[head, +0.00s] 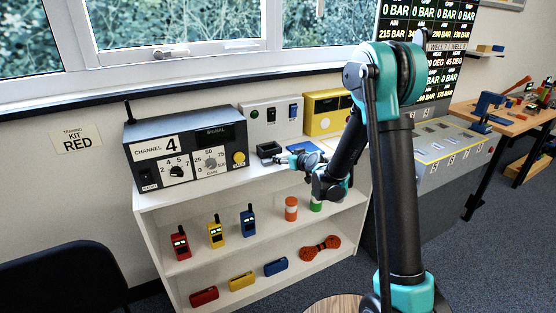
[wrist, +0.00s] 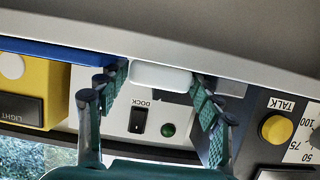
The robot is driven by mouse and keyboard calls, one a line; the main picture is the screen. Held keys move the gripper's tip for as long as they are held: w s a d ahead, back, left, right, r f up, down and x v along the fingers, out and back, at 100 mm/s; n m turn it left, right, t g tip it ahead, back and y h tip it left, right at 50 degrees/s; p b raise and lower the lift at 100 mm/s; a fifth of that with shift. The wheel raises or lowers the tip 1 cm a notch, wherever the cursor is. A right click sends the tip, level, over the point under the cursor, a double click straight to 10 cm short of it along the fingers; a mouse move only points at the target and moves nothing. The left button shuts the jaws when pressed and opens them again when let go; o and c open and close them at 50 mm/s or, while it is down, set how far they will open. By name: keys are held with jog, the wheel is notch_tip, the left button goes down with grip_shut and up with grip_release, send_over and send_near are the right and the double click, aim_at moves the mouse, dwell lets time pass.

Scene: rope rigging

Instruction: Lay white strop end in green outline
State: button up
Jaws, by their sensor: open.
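My gripper (head: 292,161) is over the top of the white shelf unit, in front of the switch panel. In the wrist view my gripper (wrist: 160,85) is open, its two teal-padded fingers pointing at the shelf top. A white rounded block (wrist: 160,77) shows between the fingertips; I cannot tell whether it touches them or whether it is the strop end. In the head view it cannot be made out. I can make out no strop and no green outline in either view.
A black channel radio (head: 185,150) stands left on the shelf unit. A small dark tray (head: 268,150) and a blue flat item (head: 304,147) lie near the gripper. A yellow box (head: 326,113) stands behind.

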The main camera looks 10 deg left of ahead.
jog(key=shift+c, duration=0.3)
jog(key=c, duration=1)
jog(key=shift+o, duration=0.2)
